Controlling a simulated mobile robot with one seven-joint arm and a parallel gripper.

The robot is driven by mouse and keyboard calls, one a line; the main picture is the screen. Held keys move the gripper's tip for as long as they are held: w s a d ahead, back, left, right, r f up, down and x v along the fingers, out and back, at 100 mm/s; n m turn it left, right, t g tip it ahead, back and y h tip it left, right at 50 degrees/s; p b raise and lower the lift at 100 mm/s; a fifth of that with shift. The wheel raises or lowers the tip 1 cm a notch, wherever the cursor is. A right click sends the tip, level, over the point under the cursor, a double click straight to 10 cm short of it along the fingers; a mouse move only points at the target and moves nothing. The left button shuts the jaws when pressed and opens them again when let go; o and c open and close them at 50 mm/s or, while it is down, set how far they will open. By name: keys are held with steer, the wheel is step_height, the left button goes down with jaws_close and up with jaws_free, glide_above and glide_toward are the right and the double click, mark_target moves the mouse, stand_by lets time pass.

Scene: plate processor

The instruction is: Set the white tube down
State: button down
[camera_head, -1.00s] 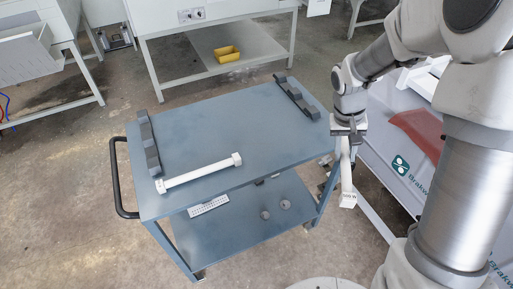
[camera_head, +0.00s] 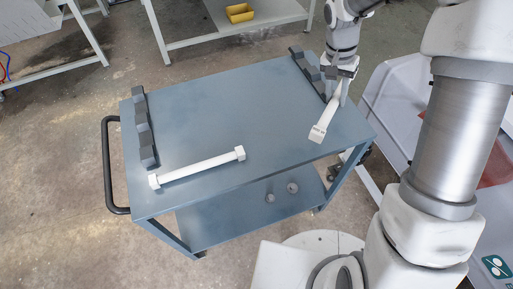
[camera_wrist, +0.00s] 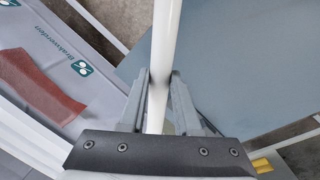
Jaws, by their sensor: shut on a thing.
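My gripper (camera_head: 338,88) is at the right end of the blue-grey cart top (camera_head: 215,125). It is shut on a white tube (camera_head: 328,119) with a block-like end, which slants toward the front of the cart. In the wrist view the white tube (camera_wrist: 164,60) runs between the two grey fingers (camera_wrist: 160,88). I cannot tell whether the held tube touches the cart. A second white tube (camera_head: 200,167) with square ends lies near the front left of the cart top. Dark notched racks stand at the left edge (camera_head: 144,130) and right edge (camera_head: 308,70).
The middle of the cart top is clear. A black handle (camera_head: 107,165) is on the cart's left. The lower shelf (camera_head: 235,212) holds small grey round parts (camera_head: 281,193). A white machine with a red part (camera_head: 495,165) stands to the right. A yellow bin (camera_head: 239,13) is behind.

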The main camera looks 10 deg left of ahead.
steer(key=w+a+f+m+b, duration=0.1)
steer(key=w+a+m, duration=0.15)
steer(key=a, duration=0.25)
steer(key=w+a+f+m+g, duration=0.1)
steer(key=a+m, duration=0.2)
steer(key=a, duration=0.2)
steer(key=w+a+f+m+b, duration=0.1)
steer(key=a+m, duration=0.1)
steer(key=a, duration=0.3)
glide_above(308, 132)
steer(key=shift+y, duration=0.4)
step_height(308, 132, down, 7)
steer(key=shift+f+p, duration=0.1)
steer(key=shift+p, duration=0.3)
steer(key=shift+f, duration=2)
steer(key=shift+f, duration=0.1)
steer(key=c, duration=1.1)
jaws_free()
steer(key=shift+d+f, duration=0.1)
steer(key=shift+o, duration=1)
